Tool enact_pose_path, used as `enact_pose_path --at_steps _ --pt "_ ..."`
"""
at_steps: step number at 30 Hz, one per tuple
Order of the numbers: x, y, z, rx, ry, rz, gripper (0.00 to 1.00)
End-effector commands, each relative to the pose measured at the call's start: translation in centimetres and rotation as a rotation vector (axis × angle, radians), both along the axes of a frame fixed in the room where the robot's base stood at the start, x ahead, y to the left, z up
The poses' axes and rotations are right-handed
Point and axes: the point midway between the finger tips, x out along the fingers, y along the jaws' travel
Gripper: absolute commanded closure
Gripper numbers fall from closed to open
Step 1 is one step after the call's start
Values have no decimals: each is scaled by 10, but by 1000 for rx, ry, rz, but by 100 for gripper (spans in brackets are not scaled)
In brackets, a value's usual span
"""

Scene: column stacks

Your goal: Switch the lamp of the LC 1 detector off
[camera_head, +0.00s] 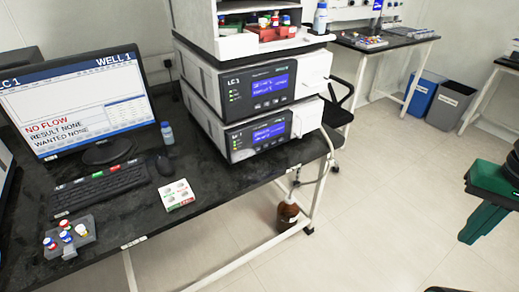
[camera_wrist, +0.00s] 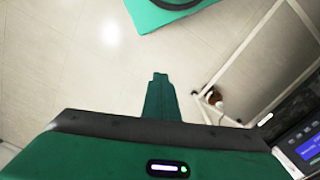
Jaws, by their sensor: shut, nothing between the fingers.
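The LC 1 stack stands on the dark bench in the head view. Its upper module (camera_head: 262,87) is marked LC 1 and has a lit blue display, buttons and small green lights. A similar lower module (camera_head: 255,135) sits beneath it, also lit. The display text is too small to tell which one is the detector. Part of a module with a blue display (camera_wrist: 309,150) shows at the lower right of the wrist view. My gripper (camera_wrist: 160,76) is shut and empty, over open floor and apart from the stack. Its green end also shows at the head view's right edge.
A monitor (camera_head: 75,95) reads NO FLOW. A keyboard (camera_head: 100,188), a mouse, a pill-pattern card (camera_head: 178,194) and a vial rack (camera_head: 70,240) lie on the bench.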

Motion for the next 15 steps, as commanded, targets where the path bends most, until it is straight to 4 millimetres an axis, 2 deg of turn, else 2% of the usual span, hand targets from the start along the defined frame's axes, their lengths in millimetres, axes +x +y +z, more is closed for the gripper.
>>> enact_pose_path --at_steps 2,5,8,10,14,15 --pt "-8 0 4 -4 -16 15 100" --pt "8 -3 0 -27 -36 84 100" --pt "46 -5 -10 -76 -74 229 100" --pt "82 3 -20 -120 -116 372 100" --pt "151 34 -39 -203 -207 668 100" --pt "170 47 -45 -227 -237 756 100"
